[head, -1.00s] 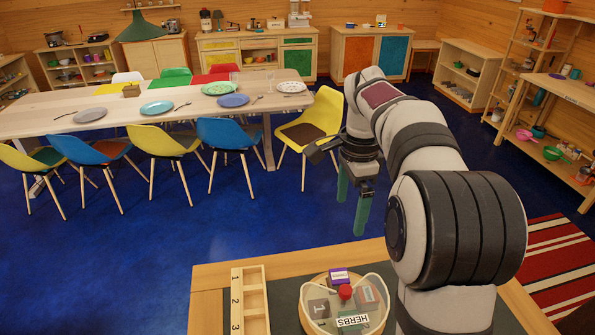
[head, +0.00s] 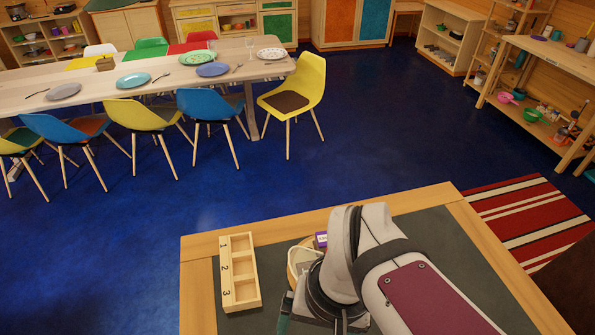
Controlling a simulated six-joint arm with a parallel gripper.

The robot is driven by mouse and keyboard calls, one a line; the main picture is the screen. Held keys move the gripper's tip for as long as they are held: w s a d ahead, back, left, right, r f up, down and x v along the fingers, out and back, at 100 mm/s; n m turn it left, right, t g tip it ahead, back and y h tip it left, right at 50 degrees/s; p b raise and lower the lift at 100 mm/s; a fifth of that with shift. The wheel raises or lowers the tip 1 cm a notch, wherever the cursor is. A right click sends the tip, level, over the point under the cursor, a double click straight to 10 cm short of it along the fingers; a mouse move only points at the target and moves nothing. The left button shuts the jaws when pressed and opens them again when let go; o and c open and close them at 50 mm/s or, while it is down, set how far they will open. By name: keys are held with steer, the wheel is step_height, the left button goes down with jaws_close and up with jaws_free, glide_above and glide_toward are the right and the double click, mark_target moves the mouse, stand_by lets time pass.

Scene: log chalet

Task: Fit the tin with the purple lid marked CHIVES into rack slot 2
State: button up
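The wooden rack (head: 227,281) lies on the near table, with its slots marked 1, 2 and 3. All three slots look empty. A purple lid (head: 321,240) shows just left of my arm; its marking is too small to read, and the tin under it is hidden. It is at the back of a round pale container (head: 292,264), which my arm mostly covers. My gripper (head: 322,320) is low at the bottom edge of the head view, right of the rack. One green finger shows in part; its tips and anything between them are hidden.
The near table (head: 440,226) has a dark top with a wooden border; its right part is clear. Beyond is open blue floor, then a dining table (head: 130,92) with plates and several chairs. A striped rug (head: 525,215) lies at the right.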

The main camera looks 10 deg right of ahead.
steer(key=w+d+f+n+t+h, duration=0.15)
steer(key=w+d, duration=0.35)
steer(key=w, duration=0.5)
steer(key=w+d+f+n+t, duration=0.1)
steer(key=w+d+n+t, duration=0.1)
steer(key=w+d, duration=0.65)
steer(key=shift+n, duration=0.25)
steer(key=x, duration=0.5)
steer(key=w+a+x, duration=0.1)
steer(key=x, duration=0.5)
steer(key=w+x, duration=0.1)
steer(key=x, duration=0.5)
steer(key=shift+w+a+r, duration=0.15)
steer(key=shift+a+r, duration=0.15)
steer(key=shift+r, duration=0.15)
jaws_close()
